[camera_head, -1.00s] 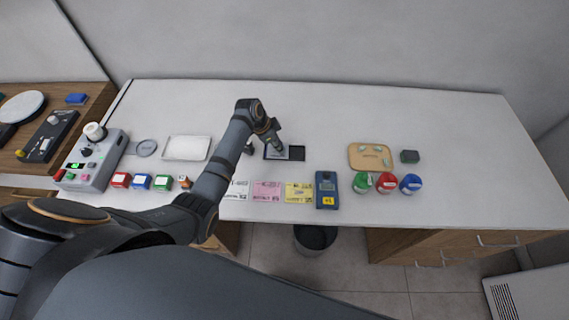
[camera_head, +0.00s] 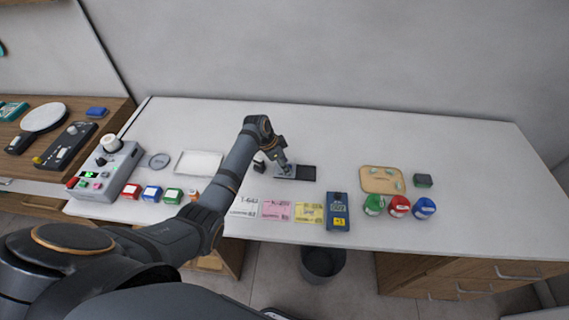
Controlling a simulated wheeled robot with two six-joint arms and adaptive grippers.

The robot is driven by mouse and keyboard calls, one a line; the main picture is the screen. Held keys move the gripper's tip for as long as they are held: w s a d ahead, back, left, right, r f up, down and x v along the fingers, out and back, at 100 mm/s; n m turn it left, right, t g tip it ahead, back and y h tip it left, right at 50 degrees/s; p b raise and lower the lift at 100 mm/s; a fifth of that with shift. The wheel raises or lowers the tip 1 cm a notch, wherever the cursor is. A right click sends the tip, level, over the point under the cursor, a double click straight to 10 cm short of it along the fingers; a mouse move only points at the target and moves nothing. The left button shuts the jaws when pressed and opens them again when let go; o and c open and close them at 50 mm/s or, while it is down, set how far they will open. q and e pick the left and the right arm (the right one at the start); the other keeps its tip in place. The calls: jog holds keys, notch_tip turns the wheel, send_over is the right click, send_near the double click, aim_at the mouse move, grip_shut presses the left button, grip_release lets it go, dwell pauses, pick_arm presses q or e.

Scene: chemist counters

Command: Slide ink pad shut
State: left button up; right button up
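The ink pad (camera_head: 307,173) is a small dark flat box lying on the white counter, near the middle. Its right part shows a dark surface and its left part is lighter and partly hidden by my gripper. My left gripper (camera_head: 284,170) comes down from the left arm onto the left part of the ink pad. Its fingers are small and dark here, and I cannot tell whether they are open or shut or touching the pad. My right gripper is not in view.
Coloured label sheets (camera_head: 277,211) and a blue device (camera_head: 338,212) lie in front of the pad. A wooden tray (camera_head: 382,180) and green, red and blue jars (camera_head: 399,206) stand to the right. A white tray (camera_head: 199,164) lies left. The counter behind is clear.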

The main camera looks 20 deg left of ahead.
pick_arm(q)
jog(key=shift+r, duration=0.15)
jog(key=v, duration=1.1)
jog(key=shift+a+r, duration=0.2)
jog(key=shift+r, duration=0.1)
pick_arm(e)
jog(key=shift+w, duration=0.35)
pick_arm(q)
jog(key=shift+s+f, duration=0.15)
jog(key=shift+s, duration=0.05)
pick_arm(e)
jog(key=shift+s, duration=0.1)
